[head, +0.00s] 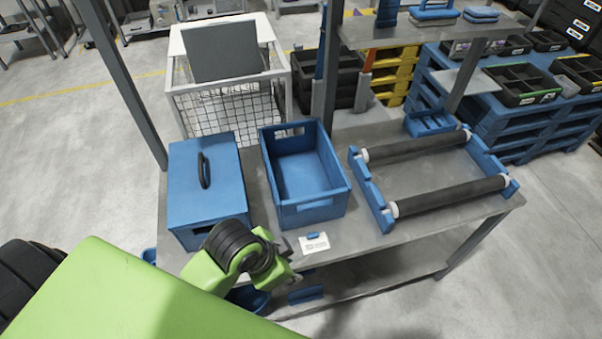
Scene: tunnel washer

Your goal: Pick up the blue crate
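The blue crate (327,212) is an open-topped, empty box with a handle slot in its far wall. It stands upright on the grey workbench (375,237), between a lidded blue box and a roller frame. My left gripper (290,270) is in front of the crate's near left corner, at the bench's near edge, and appears apart from the crate. My own wrist covers most of the gripper, so I cannot see whether its fingers are open. My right gripper is out of view.
The blue box (205,184) with a black lid handle stands close left of the crate. A roller frame (437,171) with two dark rollers stands to the right. A white card (314,243) lies in front. A post (122,84) and raised shelf (420,32) border the bench.

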